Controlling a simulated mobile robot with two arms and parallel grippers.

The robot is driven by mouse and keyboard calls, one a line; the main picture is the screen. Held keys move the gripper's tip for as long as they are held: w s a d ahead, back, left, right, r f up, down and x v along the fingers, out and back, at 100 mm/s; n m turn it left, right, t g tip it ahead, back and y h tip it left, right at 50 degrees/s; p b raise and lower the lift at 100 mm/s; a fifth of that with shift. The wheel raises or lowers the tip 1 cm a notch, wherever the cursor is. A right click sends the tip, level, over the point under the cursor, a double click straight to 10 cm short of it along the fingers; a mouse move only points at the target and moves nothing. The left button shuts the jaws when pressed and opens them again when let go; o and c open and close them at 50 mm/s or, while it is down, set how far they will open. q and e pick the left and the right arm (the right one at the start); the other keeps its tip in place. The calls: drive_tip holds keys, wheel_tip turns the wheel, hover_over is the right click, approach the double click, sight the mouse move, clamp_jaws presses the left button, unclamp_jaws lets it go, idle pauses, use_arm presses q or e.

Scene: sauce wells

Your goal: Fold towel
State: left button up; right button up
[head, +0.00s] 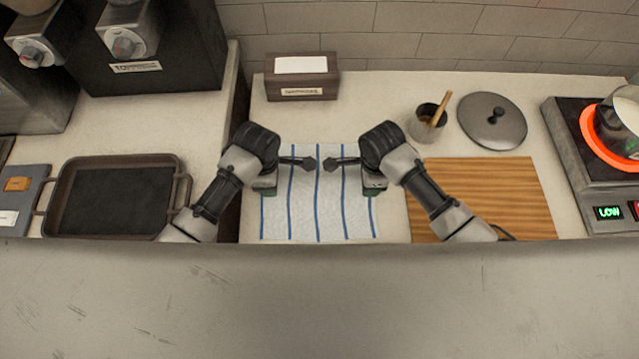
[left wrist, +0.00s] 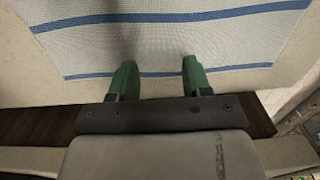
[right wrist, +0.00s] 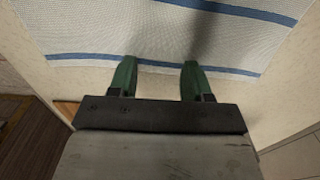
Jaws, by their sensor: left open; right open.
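A white towel with blue stripes (head: 318,205) lies flat and spread out on the light counter in the middle of the head view. It also fills the upper part of the left wrist view (left wrist: 170,45) and the right wrist view (right wrist: 150,35). My left gripper (left wrist: 157,68) is open over the towel's left edge, its green fingertips overlapping the outer blue stripe in view. My right gripper (right wrist: 160,68) is open at the towel's right edge, its green fingertips at the outer stripe. Nothing is between either pair of fingers that I can make out. Whether the fingertips touch the cloth, I cannot tell.
A wooden board (head: 500,190) lies right of the towel, with a cup (head: 422,125) and a lid (head: 492,122) behind it. A napkin box (head: 300,80) stands behind. A dark tray (head: 115,200) is left. A glowing burner (head: 590,150) is far right.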

use_arm(q)
drive_tip(key=shift+f, duration=0.3)
use_arm(e)
drive_tip(key=shift+f, duration=0.25)
use_arm(q)
drive_tip(key=shift+s, duration=0.2)
use_arm(e)
drive_tip(key=shift+s, duration=0.2)
drive_tip(key=shift+f, duration=0.1)
use_arm(q)
drive_tip(key=shift+w+f, duration=0.1)
drive_tip(key=shift+f, duration=0.15)
use_arm(e)
drive_tip(key=shift+w+f, duration=0.1)
drive_tip(key=shift+f, duration=0.05)
use_arm(q)
drive_tip(key=shift+r, duration=0.1)
drive_tip(key=shift+c, duration=0.9)
use_arm(e)
drive_tip(key=shift+c, duration=0.9)
use_arm(q)
clamp_jaws()
use_arm(e)
clamp_jaws()
use_arm(q)
drive_tip(key=shift+r, duration=0.15)
use_arm(e)
drive_tip(key=shift+r, duration=0.2)
